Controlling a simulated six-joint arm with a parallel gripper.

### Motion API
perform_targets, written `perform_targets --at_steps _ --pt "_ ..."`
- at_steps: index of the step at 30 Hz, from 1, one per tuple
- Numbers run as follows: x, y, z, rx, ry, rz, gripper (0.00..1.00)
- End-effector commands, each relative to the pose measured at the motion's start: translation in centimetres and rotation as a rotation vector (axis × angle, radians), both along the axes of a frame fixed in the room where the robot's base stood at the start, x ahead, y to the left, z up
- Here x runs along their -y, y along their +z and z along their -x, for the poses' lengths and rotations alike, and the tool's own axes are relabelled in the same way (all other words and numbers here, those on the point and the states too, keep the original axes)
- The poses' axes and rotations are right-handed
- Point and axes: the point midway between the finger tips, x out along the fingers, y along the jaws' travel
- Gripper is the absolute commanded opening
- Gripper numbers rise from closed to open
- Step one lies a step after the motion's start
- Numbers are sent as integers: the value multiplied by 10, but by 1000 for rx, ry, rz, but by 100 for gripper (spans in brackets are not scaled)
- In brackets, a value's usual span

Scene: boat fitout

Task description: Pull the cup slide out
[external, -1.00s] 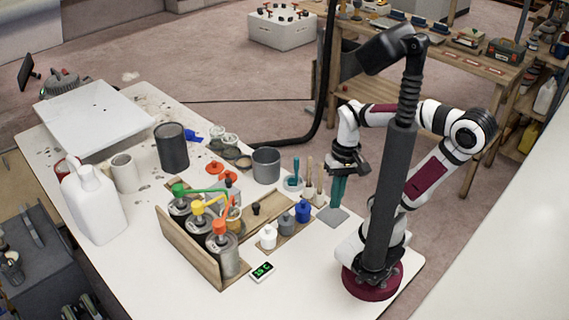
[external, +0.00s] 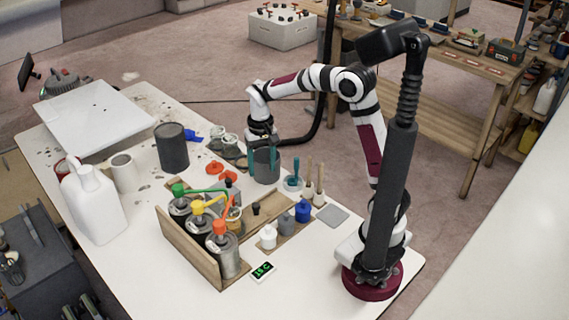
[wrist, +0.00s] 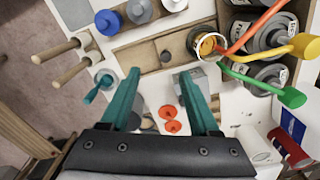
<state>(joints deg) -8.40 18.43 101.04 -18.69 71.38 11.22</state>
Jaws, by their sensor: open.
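The cup slide (external: 270,209) is a wooden strip in the rack on the table, with a small black knob (external: 256,208) standing on it. In the wrist view the slide (wrist: 135,58) and its dark knob (wrist: 166,56) lie just beyond my fingertips. In the external view my gripper (external: 265,172) points down over the far side of the rack, overlapping the grey pot.
Three cans with green, yellow and orange handles (external: 200,222) stand beside the slide. White, grey and blue bottles (external: 285,226) stand on its near side. Brushes (external: 309,180) and a grey pot (external: 266,168) are close to my gripper.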

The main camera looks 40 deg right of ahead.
Motion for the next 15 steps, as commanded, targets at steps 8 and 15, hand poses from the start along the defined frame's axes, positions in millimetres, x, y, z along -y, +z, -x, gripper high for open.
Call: perform_targets --at_steps 8,15 --pt "-8 -43 -28 1 13 18 62" --pt "-8 -114 -27 -1 11 17 62"
